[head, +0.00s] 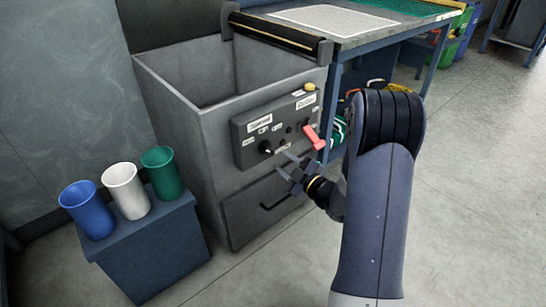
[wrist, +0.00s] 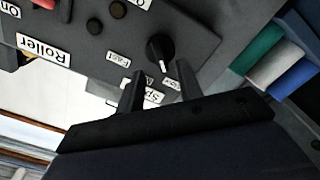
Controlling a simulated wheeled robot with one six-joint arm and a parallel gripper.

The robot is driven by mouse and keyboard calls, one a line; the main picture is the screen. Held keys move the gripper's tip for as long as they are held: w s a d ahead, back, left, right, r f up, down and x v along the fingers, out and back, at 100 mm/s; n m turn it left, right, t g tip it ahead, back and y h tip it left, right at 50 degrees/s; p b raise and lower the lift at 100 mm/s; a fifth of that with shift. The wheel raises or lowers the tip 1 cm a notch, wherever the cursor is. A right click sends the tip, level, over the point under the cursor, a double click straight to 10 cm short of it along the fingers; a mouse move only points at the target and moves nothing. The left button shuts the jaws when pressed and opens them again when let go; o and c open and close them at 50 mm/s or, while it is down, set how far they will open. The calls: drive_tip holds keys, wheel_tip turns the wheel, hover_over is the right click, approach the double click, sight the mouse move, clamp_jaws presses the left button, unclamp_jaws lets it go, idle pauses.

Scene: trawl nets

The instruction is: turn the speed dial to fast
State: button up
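The speed dial (wrist: 160,46) is a black round knob on a grey control panel (head: 243,140), and it also shows in the head view (head: 265,147). In the wrist view its white pointer mark faces down the picture, toward a small, partly hidden label I read as Slow. The Fast label (wrist: 117,59) lies to the dial's left there. The larger Speed label (head: 259,121) is above the dial in the head view. My gripper (wrist: 161,70) is open and empty, its fingertips just short of the dial and to either side; the head view shows it in front of the panel (head: 287,162).
A red lever (head: 314,137), a yellow button (head: 310,87) and the Roller label (head: 306,101) are on the panel's right. A drawer (head: 262,208) is below. Blue (head: 88,210), white (head: 127,190) and green (head: 162,172) cups stand on a box at left.

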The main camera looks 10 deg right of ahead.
sight(271, 152)
drive_tip(key=b+x, duration=0.1)
drive_tip(key=x, duration=0.4)
drive_tip(key=shift+w+a, duration=0.15)
drive_tip(key=shift+w, duration=0.15)
drive_tip(key=shift+c, duration=0.5)
clamp_jaws()
